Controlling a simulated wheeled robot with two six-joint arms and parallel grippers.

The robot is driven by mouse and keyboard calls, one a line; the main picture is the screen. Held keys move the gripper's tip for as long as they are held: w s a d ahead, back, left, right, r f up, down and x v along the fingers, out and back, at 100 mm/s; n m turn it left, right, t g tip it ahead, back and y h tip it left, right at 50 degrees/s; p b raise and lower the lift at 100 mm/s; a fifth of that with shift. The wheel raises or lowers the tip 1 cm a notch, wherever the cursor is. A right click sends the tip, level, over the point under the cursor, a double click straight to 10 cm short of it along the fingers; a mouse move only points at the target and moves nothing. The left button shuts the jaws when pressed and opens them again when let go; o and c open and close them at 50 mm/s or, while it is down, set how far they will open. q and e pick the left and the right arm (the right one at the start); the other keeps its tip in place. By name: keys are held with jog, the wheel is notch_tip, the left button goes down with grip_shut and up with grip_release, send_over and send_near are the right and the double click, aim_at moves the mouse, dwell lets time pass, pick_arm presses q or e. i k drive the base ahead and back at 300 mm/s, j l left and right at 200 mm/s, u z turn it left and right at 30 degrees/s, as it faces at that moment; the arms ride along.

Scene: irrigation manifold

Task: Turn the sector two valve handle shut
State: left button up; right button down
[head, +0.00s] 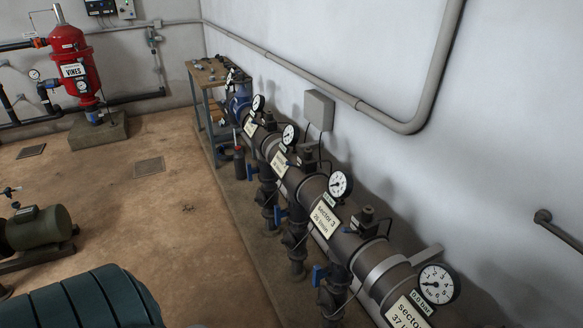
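A thick grey manifold pipe (308,187) runs along the right wall from the near right to the far back. White labels hang on it; one reads sector 3 (325,220), and the label behind it (279,163) is too small to read. Blue valve handles show on the drop pipes below the manifold: a near one (319,275), a middle one (280,214) and a farther one (252,171). I cannot tell for certain which belongs to sector two, nor its exact angle. Neither of my grippers is in view.
Round gauges (340,184) stand on the manifold. A workbench (207,75) stands at its far end. A red tank (73,60) marked VINES is at the back left. A green motor (38,228) and a dark green ribbed object (80,303) are at left. The middle floor is clear.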

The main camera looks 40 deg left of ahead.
aim_at(279, 214)
jog(key=j+u, duration=0.2)
jog(key=u, duration=0.2)
jog(key=j+u, duration=0.25)
jog(key=u, duration=0.2)
jog(key=j+u, duration=0.2)
jog(key=u, duration=0.2)
